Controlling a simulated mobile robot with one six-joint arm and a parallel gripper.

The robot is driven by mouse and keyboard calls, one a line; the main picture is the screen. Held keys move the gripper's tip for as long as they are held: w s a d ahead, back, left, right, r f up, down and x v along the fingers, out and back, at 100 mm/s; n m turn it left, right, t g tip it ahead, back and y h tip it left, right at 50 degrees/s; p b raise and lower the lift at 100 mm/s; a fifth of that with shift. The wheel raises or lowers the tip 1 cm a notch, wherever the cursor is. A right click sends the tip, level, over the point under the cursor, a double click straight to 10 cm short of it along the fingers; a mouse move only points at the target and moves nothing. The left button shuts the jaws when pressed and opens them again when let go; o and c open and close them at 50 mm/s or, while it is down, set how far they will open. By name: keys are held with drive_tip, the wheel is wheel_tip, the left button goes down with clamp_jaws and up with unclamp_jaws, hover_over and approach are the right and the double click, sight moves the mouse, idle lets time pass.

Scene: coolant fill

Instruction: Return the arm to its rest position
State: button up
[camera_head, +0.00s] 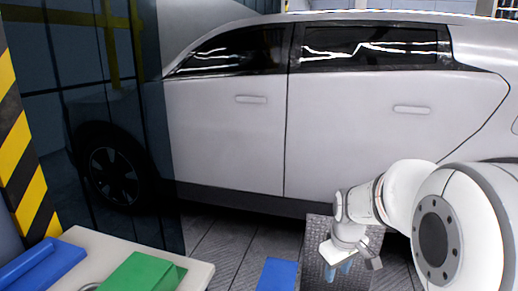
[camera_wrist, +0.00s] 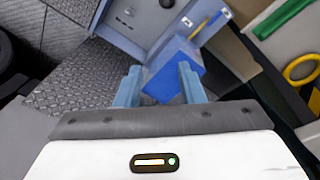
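My arm comes in from the right side of the head view, and my gripper (camera_head: 339,269) hangs down at its end, pointing at the floor. In the wrist view its two light blue fingers (camera_wrist: 160,72) stand apart with nothing held between them. A blue box (camera_wrist: 174,72) lies beyond the fingers, apart from them as far as I can tell. A blue box top also shows in the head view (camera_head: 277,274), left of my gripper.
A white car (camera_head: 230,130) stands across the back. A dark see-through panel (camera_head: 160,215) and a yellow-black striped post (camera_head: 22,150) are on the left. A pale table (camera_head: 100,250) at front left holds a green container (camera_head: 140,272) and a blue item (camera_head: 40,265).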

drive_tip(key=s+a+r+m+p, duration=0.2)
drive_tip(key=s+r+p, duration=0.2)
drive_tip(key=s+r, duration=0.3)
drive_tip(key=s+a+r+m+t+p, duration=0.1)
drive_tip(key=s+a+r+m+p, duration=0.1)
drive_tip(key=s+r+p, duration=0.3)
drive_tip(key=s+r+m, duration=0.1)
drive_tip(key=s+r, duration=0.2)
drive_tip(key=s, duration=0.2)
drive_tip(key=shift+s+a, duration=0.25)
drive_tip(key=shift+s, duration=0.15)
